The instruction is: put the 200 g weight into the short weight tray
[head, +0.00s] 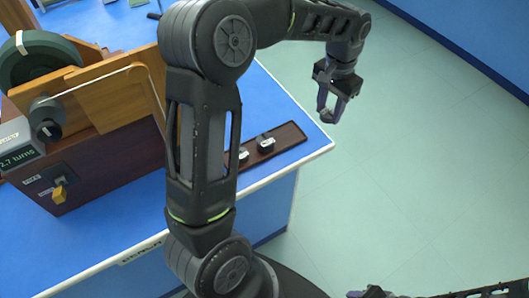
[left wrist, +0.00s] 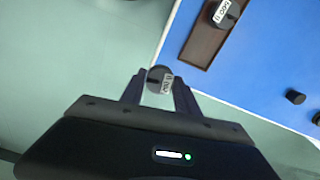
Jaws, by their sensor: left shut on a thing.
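My left gripper (head: 331,108) is shut on a small dark weight and holds it over the floor, beyond the bench's right corner. The held weight (left wrist: 158,80) has a white label, too small and tilted to read surely, and sits between the fingertips. A shallow brown tray (head: 291,137) lies on the blue bench near its right corner; my arm hides its left part. Dark weights with white labels stand in it, one in plain view (head: 265,143). The tray (left wrist: 203,42) also shows at the top of the left wrist view, apart from the gripper. Part of my right gripper (head: 372,292) shows at the bottom edge.
A wooden instrument (head: 110,150) with a dark wheel and a turns display stands on the bench at left. Two small black cylinders, one in plain view (left wrist: 295,96), stand on the blue bench top (left wrist: 255,70). Pale green floor lies clear right of the bench.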

